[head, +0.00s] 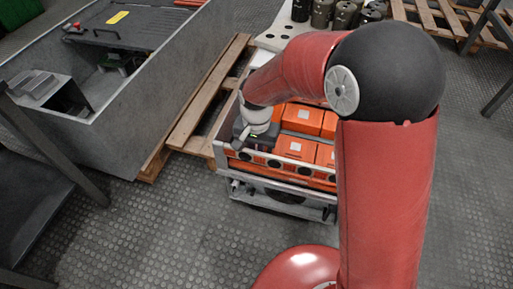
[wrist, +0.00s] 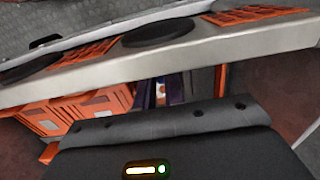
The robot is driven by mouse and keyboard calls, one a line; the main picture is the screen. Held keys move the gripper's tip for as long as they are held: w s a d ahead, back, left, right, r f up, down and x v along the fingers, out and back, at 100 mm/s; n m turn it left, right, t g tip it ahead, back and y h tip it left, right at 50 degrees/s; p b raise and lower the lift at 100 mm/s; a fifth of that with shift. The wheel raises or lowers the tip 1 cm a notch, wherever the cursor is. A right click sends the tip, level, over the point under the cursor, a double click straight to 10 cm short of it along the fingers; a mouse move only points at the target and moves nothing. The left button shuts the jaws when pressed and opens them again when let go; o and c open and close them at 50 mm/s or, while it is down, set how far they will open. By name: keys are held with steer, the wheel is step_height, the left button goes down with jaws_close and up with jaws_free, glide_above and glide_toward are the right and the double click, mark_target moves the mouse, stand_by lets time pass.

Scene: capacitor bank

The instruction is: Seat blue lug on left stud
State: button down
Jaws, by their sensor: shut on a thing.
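My gripper (head: 256,141) is at the front left of the capacitor crate (head: 222,157), low against its front rail. In the wrist view, my gripper's dark housing (wrist: 165,150) with a lit green indicator fills the bottom. The fingertips are hidden in both views. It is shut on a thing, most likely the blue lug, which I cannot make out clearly. Dark blue-purple parts (wrist: 175,88) show just beyond the housing, beside a small orange and white piece (wrist: 160,93). I cannot tell which of these is the lug or the left stud.
Orange capacitor blocks (head: 296,147) fill the crate. Its pale rail (wrist: 200,50) with dark round openings crosses the wrist view close to my gripper. A wooden pallet (head: 190,123) and a grey bin (head: 140,110) stand to the left. Bare floor (head: 160,235) lies in front.

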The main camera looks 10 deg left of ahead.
steer(key=shift+s, duration=0.25)
stand_by(0.4)
steer(key=shift+f+b, duration=0.35)
steer(key=shift+f, duration=0.3)
stand_by(1.3)
